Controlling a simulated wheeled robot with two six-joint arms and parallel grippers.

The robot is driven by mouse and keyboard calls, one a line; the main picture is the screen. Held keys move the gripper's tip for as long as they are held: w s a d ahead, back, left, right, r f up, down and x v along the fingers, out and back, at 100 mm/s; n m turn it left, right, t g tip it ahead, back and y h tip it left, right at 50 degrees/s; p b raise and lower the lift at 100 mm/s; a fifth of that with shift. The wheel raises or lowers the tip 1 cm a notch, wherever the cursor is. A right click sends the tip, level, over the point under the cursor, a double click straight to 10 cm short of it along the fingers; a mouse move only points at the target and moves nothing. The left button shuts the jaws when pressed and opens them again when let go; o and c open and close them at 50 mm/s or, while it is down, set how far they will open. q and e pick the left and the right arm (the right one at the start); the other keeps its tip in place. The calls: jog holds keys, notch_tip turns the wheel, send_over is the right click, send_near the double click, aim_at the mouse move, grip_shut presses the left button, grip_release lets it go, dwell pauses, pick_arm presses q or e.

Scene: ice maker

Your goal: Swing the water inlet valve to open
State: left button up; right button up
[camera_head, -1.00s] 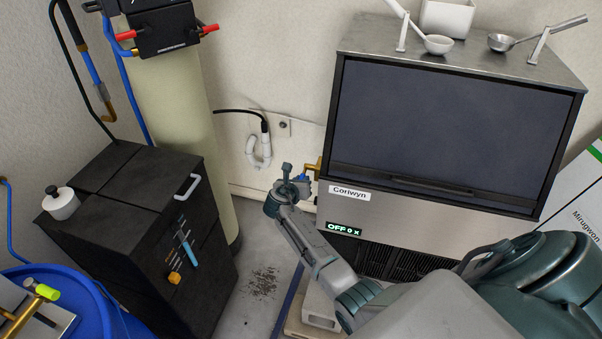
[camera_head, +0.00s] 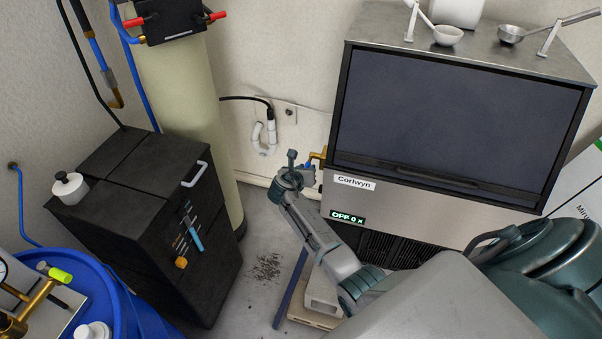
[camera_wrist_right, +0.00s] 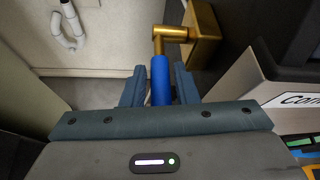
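The water inlet valve shows in the right wrist view as a brass fitting (camera_wrist_right: 203,32) with a blue handle (camera_wrist_right: 160,78) pointing down in the picture. In the head view, the brass fitting (camera_head: 318,157) is at the left side of the ice maker (camera_head: 455,125), and a bit of the blue handle (camera_head: 309,166) shows. My right gripper (camera_head: 291,168) is beside it. In the right wrist view, my right gripper's fingers (camera_wrist_right: 160,88) stand open on both sides of the blue handle, with narrow gaps. Whether either finger touches it is hard to tell. My left gripper is out of view.
A black cabinet (camera_head: 130,205) and a cream tank (camera_head: 185,105) stand to the left. A blue barrel (camera_head: 120,310) is at the lower left. A white drain pipe (camera_head: 258,139) hangs on the wall behind.

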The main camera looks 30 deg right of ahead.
jog(key=b+v, duration=0.1)
jog(key=v, duration=0.9)
jog(key=shift+b, duration=0.35)
jog(key=shift+s+a, duration=0.1)
jog(key=s+a+f+m+g+y+b, duration=0.1)
jog(key=s+f+m+y, duration=0.15)
jog(key=s+f, duration=0.65)
jog(key=s+a+f+m+g+y+b, duration=0.1)
jog(key=s+a+f+m+y, duration=0.2)
jog(key=f, duration=1.3)
jog(key=s+f+m+g+y+b, duration=0.1)
jog(key=s+f+m, duration=0.5)
jog(key=f, duration=0.6)
jog(key=s+f+m+g+y+b, duration=0.1)
jog(key=s+f+m, duration=0.4)
jog(key=s, duration=0.7)
jog(key=s+f+m+g+y+b, duration=0.1)
jog(key=s+f+m, duration=0.4)
jog(key=s, duration=0.8)
jog(key=s+f+m+g+y+b, duration=0.1)
jog(key=s+f+m, duration=0.5)
jog(key=s, duration=0.6)
notch_tip(320, 180, down, 3)
jog(key=shift+s+d+r, duration=0.15)
jog(key=shift+s+d, duration=0.1)
jog(key=shift+d, duration=0.1)
